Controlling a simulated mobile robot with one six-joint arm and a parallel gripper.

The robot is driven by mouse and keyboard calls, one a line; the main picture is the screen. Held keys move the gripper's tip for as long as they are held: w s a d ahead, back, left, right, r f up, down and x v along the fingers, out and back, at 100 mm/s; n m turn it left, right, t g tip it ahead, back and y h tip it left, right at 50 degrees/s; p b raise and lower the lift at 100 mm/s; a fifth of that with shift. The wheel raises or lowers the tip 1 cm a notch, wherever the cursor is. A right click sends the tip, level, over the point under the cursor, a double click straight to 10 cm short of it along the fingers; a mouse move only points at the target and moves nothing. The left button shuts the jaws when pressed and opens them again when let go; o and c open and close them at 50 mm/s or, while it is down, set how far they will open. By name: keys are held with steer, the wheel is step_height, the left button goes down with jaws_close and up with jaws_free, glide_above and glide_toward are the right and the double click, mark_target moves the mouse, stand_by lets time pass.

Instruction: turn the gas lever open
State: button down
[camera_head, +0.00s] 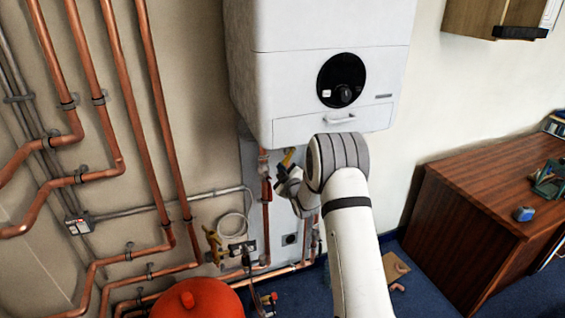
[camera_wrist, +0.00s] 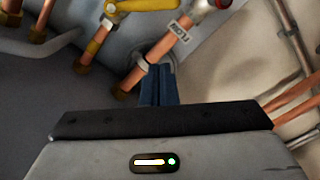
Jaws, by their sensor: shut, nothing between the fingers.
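A yellow lever (camera_wrist: 146,5) shows at the top edge of the wrist view, on a copper pipe with a yellow fitting (camera_wrist: 97,41); I take it for the gas lever. It points to the right, across the line of its pipe, and the frame cuts part of it off. In the head view a yellow piece (camera_head: 288,156) shows below the boiler, close to my gripper (camera_head: 283,182). In the wrist view my gripper (camera_wrist: 157,84) has its dark blue fingers shut together and empty. The fingertips are below the lever in the picture, with a visible gap between them.
The white boiler (camera_head: 325,75) hangs above my gripper. A copper pipe with a "FLOW" tag (camera_wrist: 180,27) and a red part (camera_wrist: 222,4) are beside the lever. A red vessel (camera_head: 195,300) stands lower left. A wooden desk (camera_head: 490,190) is at right.

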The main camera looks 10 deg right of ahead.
mark_target(287, 159)
steer(key=w+d+f+p, duration=0.1)
steer(key=w+f+p, duration=0.1)
steer(key=w, duration=0.5)
steer(key=shift+d+f+p, duration=0.25)
steer(key=shift+f+p, duration=0.05)
steer(key=shift+p, duration=0.05)
steer(key=shift+d+f, duration=0.1)
